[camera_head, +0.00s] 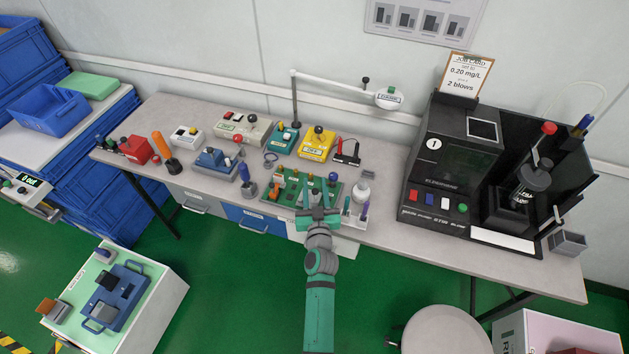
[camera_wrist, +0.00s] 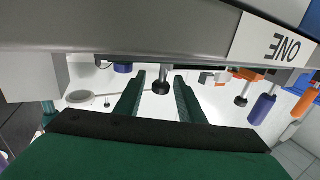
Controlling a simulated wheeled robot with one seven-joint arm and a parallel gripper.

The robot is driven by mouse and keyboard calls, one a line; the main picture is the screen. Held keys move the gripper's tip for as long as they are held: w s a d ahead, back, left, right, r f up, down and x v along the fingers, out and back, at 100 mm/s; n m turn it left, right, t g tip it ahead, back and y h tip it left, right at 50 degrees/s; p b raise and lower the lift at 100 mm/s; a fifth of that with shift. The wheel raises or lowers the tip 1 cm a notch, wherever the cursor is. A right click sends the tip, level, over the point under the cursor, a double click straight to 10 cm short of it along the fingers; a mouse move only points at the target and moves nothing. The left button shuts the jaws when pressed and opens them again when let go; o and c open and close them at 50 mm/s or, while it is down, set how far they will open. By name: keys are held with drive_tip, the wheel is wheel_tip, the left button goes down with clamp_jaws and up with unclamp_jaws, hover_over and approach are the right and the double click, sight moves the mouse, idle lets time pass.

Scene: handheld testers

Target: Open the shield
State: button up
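My gripper (camera_head: 318,213) is at the front edge of the bench, by the near side of a green board (camera_head: 283,197) with several small fittings. In the wrist view my gripper (camera_wrist: 160,77) has its two green fingers apart. A grey post with a black knob (camera_wrist: 162,86) shows in the gap between them; I cannot tell that it is touched. A black machine (camera_head: 445,150) with a dark window panel (camera_head: 465,168) stands to the right. No part is clearly marked as a shield, so I cannot tell which one it is.
Several small testers, including a yellow one (camera_head: 316,144) and a blue one (camera_head: 213,163), fill the bench (camera_head: 385,230). A white lamp arm (camera_head: 340,84) reaches over it. A round stool (camera_head: 445,330) stands in front. Blue crates (camera_head: 90,165) are at the left.

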drive_tip(key=shift+w+a, duration=0.1)
drive_tip(key=shift+w, duration=1.15)
